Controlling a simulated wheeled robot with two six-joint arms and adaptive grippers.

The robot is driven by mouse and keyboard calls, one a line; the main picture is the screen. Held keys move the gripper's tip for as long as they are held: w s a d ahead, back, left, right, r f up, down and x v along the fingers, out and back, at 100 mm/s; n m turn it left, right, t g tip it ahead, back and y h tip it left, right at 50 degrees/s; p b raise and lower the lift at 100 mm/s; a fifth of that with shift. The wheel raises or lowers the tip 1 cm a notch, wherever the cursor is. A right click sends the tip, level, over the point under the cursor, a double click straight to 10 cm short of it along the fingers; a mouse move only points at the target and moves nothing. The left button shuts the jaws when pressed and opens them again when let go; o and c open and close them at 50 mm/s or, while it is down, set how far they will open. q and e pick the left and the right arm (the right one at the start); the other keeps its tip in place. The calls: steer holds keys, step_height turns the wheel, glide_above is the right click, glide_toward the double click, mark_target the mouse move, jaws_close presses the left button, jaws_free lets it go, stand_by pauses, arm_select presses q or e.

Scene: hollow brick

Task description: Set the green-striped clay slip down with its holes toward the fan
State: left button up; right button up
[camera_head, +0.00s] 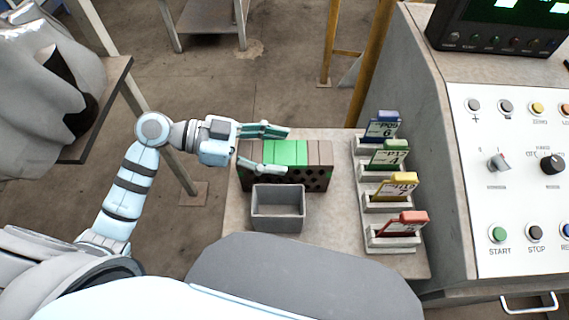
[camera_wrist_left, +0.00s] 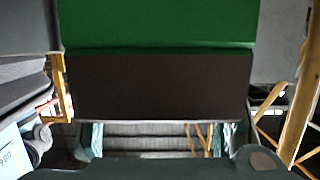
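The green-striped clay slip (camera_head: 288,152) is a brown block with a green band across its top. In the head view its face with rows of dark holes (camera_head: 308,180) is toward the bottom of the picture. My left gripper (camera_head: 276,151) reaches in from the left, one finger along the block's far side and one along its near, holed side, and looks shut on it. The left wrist view shows the block's brown end (camera_wrist_left: 155,88) and green band (camera_wrist_left: 155,25) close up. I cannot tell whether the block's underside touches the table. No fan is recognisable. My right gripper is out of view.
A grey open bin (camera_head: 278,209) stands directly before the block and hides part of its lower edge. To the right, a row of holders carries blue, green, yellow and red cards (camera_head: 397,186). A control console (camera_head: 520,180) stands further right. Little table (camera_head: 342,215) is bare.

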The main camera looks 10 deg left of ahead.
arm_select(q)
steer(key=c, duration=0.6)
steer(key=shift+c, duration=0.9)
steer(key=shift+r, duration=0.15)
